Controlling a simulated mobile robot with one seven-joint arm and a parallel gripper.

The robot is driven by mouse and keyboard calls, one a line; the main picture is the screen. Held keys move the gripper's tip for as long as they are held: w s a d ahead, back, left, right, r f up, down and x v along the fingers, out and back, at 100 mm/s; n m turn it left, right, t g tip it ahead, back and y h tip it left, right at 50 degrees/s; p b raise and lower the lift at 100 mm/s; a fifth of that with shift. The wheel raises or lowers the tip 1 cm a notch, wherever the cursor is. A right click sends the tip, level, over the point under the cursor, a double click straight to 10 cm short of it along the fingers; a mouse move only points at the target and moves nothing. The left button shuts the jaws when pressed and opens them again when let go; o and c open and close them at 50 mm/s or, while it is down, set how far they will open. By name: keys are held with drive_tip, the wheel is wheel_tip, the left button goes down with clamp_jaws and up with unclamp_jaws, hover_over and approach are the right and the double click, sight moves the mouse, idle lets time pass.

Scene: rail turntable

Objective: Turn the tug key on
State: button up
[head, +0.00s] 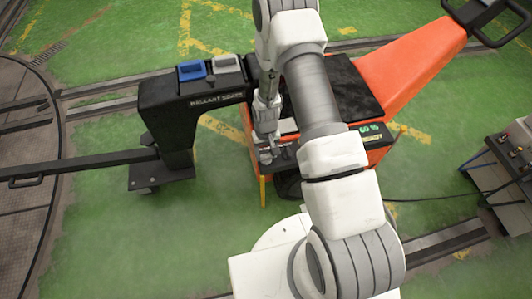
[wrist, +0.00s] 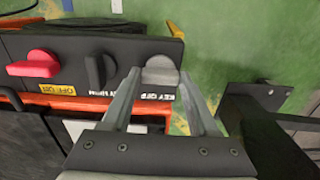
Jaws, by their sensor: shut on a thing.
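The orange tug (head: 415,55) stands at the right of centre in the head view, with a dark control panel on its near side. In the wrist view the panel (wrist: 62,42) carries a grey key (wrist: 160,70), a black knob (wrist: 100,68) and a red knob (wrist: 35,65). Lettering that seems to read "KEY OFF" shows upside down by the key. My gripper (wrist: 160,82) is shut on the grey key, one finger on each side of it. In the head view my gripper (head: 267,155) is at the panel, and my arm hides part of the tug.
A black ballast board (head: 215,100) with a blue and a grey switch stands left of the tug. A long dark bar (head: 85,163) runs from it to the round turntable (head: 25,200). A cart (head: 505,165) stands at the right. Rails cross the green floor.

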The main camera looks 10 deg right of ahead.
sight(266, 155)
drive_tip(key=o, duration=1.4)
wheel_tip(266, 155, up, 18)
drive_tip(key=p, duration=0.5)
drive_tip(key=shift+f, duration=0.25)
